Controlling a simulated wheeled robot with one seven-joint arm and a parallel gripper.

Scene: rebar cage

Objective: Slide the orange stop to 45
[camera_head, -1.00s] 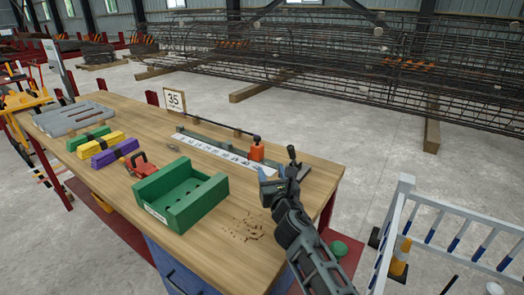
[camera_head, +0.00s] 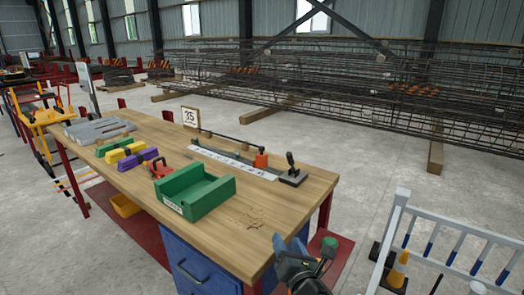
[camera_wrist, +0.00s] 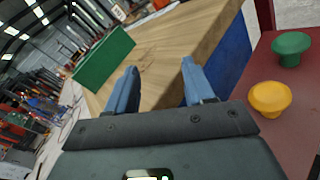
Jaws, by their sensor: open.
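The orange stop (camera_head: 261,160) stands upright at the right end of a dark rail beside the white number scale (camera_head: 232,162) on the wooden bench. The numbers are too small to read in the head view. A small sign reading 35 (camera_head: 190,117) stands behind the rail. My gripper (camera_head: 290,240) is off the bench's front right corner, well apart from the stop. In the wrist view, its two blue fingers (camera_wrist: 158,88) are spread with nothing between them, and the stop does not show there.
A black lever on a plate (camera_head: 292,172) stands right of the stop. A green tray (camera_head: 197,193) and a red tool (camera_head: 160,168) are left of centre. Green (camera_wrist: 291,46) and yellow (camera_wrist: 270,97) knobs sit on a red surface beside the bench.

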